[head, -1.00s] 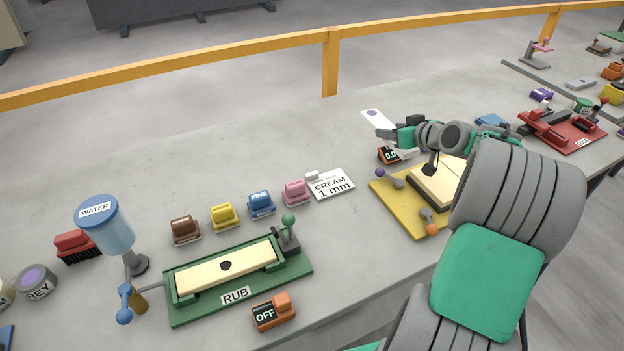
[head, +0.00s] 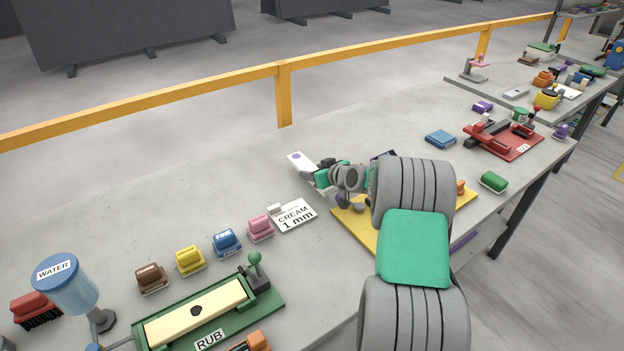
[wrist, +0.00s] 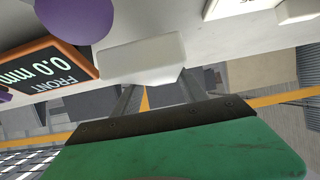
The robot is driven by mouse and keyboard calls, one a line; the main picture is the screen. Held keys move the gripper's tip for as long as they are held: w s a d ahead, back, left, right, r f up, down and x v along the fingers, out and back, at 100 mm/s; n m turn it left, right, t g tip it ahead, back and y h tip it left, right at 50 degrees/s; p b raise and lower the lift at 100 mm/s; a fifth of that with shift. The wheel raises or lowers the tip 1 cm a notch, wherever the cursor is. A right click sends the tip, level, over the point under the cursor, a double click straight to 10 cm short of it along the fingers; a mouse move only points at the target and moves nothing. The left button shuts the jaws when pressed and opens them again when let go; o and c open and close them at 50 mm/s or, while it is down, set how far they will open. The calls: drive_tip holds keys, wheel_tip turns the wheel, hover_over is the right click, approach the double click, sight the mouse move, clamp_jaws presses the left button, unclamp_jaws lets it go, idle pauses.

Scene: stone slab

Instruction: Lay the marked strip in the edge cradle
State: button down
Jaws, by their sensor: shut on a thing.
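My gripper (head: 317,173) is shut on one end of a white strip with a purple dot (head: 302,161). The strip sticks out beyond the fingers, to the upper left in the head view, above the slab. In the wrist view the strip's white end (wrist: 140,60) sits between the fingertips. A red fixture (head: 513,147) with raised parts and a white label stands at the right end of this slab, well away from my gripper. It looks like the edge cradle, but its label is too small to read surely.
A yellow fixture (head: 352,222) is partly hidden by my arm. An orange display reading 0.0 mm (wrist: 52,70) and a purple knob (wrist: 72,18) are close in the wrist view. A blue block (head: 440,139) and a green block (head: 493,181) flank the way to the red fixture.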

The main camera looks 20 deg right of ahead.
sight(312, 187)
drive_tip(key=f, duration=0.2)
drive_tip(key=f+p, duration=0.1)
drive_tip(key=shift+w+a+f, duration=0.25)
drive_tip(key=shift+w+f, duration=0.05)
drive_tip(key=shift+f, duration=0.2)
drive_tip(key=c, duration=0.6)
unclamp_jaws()
drive_tip(key=shift+s, duration=0.1)
